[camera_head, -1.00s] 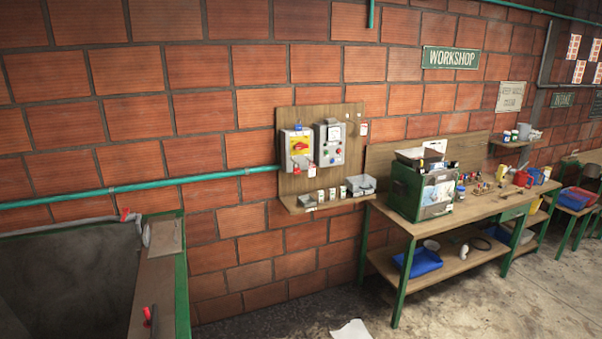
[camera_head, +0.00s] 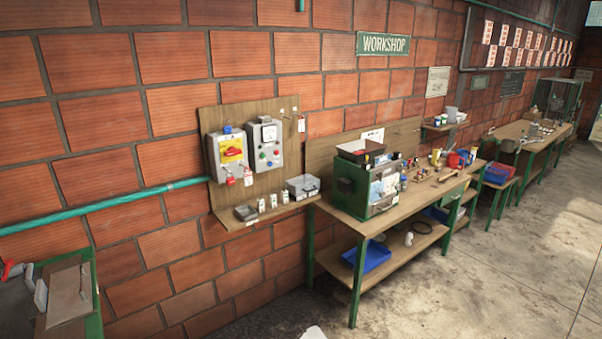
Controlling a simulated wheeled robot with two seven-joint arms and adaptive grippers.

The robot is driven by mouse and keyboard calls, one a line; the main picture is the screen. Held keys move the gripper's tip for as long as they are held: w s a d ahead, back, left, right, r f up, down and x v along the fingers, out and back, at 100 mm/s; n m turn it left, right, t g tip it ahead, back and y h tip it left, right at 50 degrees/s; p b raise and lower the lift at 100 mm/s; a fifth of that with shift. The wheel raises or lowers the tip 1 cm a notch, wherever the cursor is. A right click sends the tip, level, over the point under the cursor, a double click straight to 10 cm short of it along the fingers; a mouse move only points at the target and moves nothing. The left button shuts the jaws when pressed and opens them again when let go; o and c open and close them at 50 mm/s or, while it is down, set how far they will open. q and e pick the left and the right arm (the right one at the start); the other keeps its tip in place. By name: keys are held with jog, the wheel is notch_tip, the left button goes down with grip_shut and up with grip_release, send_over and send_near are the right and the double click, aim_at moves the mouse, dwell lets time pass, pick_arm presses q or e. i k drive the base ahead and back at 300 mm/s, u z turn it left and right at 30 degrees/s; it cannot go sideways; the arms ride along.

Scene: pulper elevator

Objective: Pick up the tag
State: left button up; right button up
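A small red-and-white tag (camera_head: 301,124) hangs at the upper right edge of a wooden wall board (camera_head: 203,118). Several small white-faced items (camera_head: 273,201) stand on the board's shelf beside a clear-lidded case (camera_head: 302,187) and a dark tray (camera_head: 246,213). I cannot tell which of these is the task's tag. Neither of my grippers is in view.
A teal pipe (camera_head: 110,201) runs along the brick wall. Concrete floor (camera_head: 480,270) at right is clear.

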aim_at(247, 176)
jog(key=z, duration=0.3)
jog(key=i, duration=1.75)
jog(key=u, duration=1.1)
jog(key=i, duration=0.75)
jog(key=u, duration=0.8)
